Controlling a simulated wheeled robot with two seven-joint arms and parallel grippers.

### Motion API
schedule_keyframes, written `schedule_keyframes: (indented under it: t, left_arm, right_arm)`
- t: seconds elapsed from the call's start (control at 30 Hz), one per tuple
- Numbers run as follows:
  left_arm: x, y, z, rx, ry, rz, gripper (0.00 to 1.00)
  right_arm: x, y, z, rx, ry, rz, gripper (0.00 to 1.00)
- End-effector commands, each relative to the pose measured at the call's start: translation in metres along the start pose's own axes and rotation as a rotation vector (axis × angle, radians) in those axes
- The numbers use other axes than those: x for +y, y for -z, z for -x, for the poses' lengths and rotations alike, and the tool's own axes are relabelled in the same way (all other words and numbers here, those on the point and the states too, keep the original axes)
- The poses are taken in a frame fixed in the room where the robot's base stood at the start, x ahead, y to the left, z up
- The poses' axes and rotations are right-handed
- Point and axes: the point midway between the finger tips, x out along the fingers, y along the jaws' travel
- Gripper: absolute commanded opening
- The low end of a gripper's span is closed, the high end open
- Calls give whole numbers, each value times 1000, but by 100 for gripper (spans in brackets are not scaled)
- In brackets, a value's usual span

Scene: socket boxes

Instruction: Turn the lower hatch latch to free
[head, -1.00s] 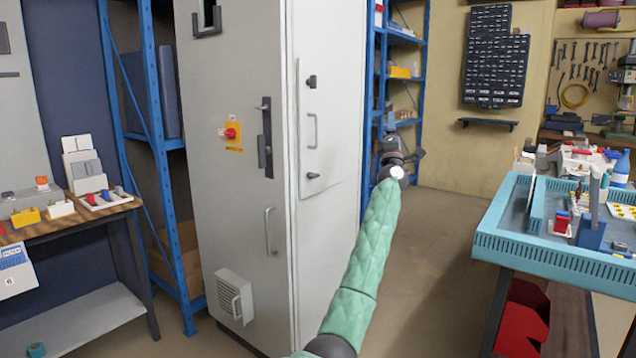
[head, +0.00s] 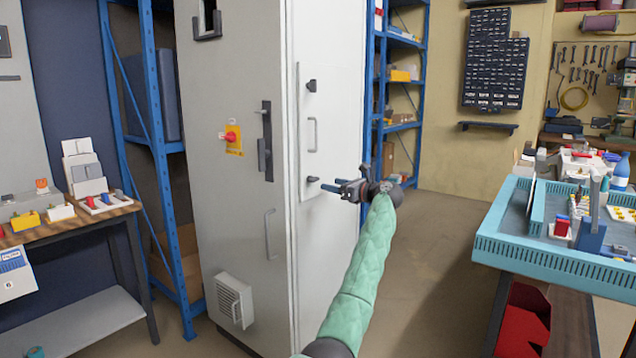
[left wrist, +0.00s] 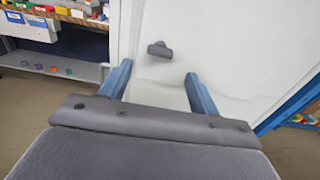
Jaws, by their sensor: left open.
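The lower hatch latch (head: 312,179) is a small dark knob low on the pale hatch (head: 330,130) in the cabinet's side. In the left wrist view the latch (left wrist: 160,50) is a short grey bar lying nearly level, slightly tilted. My left gripper (head: 338,186) is just to the right of the latch in the head view, fingers pointing at the cabinet. It is open and empty. In the left wrist view its two blue fingers (left wrist: 157,75) stand apart, with the latch beyond them, between their tips and not gripped. My right gripper is out of view.
The upper latch (head: 311,86) and a bar handle (head: 313,134) are on the same hatch. The cabinet front (head: 225,180) carries a red-yellow switch (head: 232,138) and a dark lever handle (head: 265,143). A blue-green bench (head: 545,258) stands at right; the floor between is clear.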

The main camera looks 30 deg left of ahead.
Motion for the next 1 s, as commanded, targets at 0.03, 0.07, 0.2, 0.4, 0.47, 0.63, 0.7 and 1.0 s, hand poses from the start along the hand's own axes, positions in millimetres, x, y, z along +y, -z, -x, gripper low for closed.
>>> schedule_keyframes:
  t: [0.03, 0.07, 0.2, 0.4, 0.47, 0.63, 0.7, 1.0]
  left_arm:
    - [1, -1, -6, -2, -2, -1, 62]
    - [1, -1, -10, -3, -2, -1, 62]
    - [1, -2, -30, -4, -2, -2, 62]
    - [0, -2, -56, -4, 1, -2, 62]
    - [0, -2, -63, -4, 0, -2, 62]
    - [0, -1, -72, -2, 2, -3, 62]
    - [0, -1, -74, -2, 2, -3, 62]
    - [0, -1, -74, -3, 2, -3, 46]
  right_arm:
    - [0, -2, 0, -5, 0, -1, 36]
    - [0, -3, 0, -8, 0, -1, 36]
    - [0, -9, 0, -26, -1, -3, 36]
    - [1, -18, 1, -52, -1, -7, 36]
    - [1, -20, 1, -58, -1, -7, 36]
    - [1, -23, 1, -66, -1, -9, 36]
    - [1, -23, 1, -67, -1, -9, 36]
    - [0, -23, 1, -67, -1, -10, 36]
